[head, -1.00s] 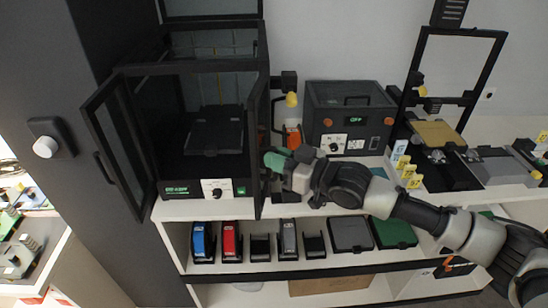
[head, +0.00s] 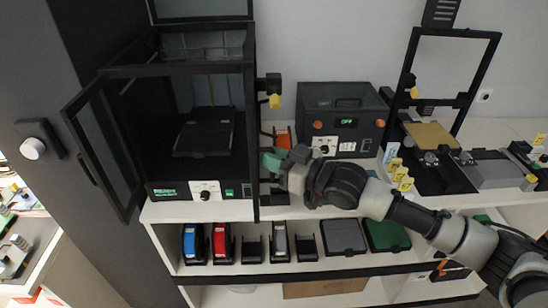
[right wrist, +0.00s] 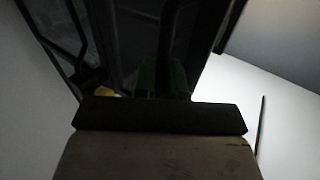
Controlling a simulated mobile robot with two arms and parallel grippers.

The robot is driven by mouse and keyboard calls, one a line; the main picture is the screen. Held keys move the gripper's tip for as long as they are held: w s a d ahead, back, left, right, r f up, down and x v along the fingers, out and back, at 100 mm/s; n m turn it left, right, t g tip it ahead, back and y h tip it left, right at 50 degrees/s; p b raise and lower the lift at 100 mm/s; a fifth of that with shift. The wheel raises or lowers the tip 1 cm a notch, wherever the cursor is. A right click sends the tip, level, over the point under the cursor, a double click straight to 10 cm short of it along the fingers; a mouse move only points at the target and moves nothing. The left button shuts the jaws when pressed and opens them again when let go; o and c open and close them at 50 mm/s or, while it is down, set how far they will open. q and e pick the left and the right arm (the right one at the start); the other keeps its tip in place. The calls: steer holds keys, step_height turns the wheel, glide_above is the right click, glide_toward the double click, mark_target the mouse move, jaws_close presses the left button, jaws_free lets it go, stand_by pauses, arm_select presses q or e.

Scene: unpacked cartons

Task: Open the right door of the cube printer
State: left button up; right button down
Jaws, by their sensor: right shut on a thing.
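The cube printer (head: 200,68) is a black-framed cabinet with a print bed inside, at the left of the shelf top in the head view. Its left door (head: 112,150) stands open, swung out to the left. Its right door (head: 254,165) stands out toward me and shows almost edge-on, as a narrow dark strip. My right gripper (head: 272,162), with green fingers, is at the right side of this door and shut on what appears to be its handle. The handle is mostly hidden. The right wrist view is dark and shows the green fingers (right wrist: 163,78) against dark parts. My left gripper is out of view.
A black box machine (head: 345,95) stands to the right of the printer, with an orange item (head: 282,136) between them. An open-framed machine (head: 425,135) stands farther right. Spools and trays (head: 222,243) fill the shelf below. A dark wall panel (head: 45,100) is at the left.

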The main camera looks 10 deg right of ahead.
steer(key=c, duration=1.5)
jaws_free()
steer(key=shift+w+r, duration=0.1)
steer(key=shift+r, duration=0.4)
steer(key=o, duration=0.3)
steer(key=shift+w+a+f, duration=0.1)
steer(key=shift+w, duration=0.15)
steer(key=shift+s, duration=0.1)
steer(key=shift+s+d+f, duration=0.1)
steer(key=shift+s+d, duration=0.05)
steer(key=shift+d, duration=0.1)
steer(key=b+v, duration=0.3)
steer(key=v, duration=0.7)
steer(key=shift+f+b, duration=0.25)
steer(key=shift+b, duration=0.05)
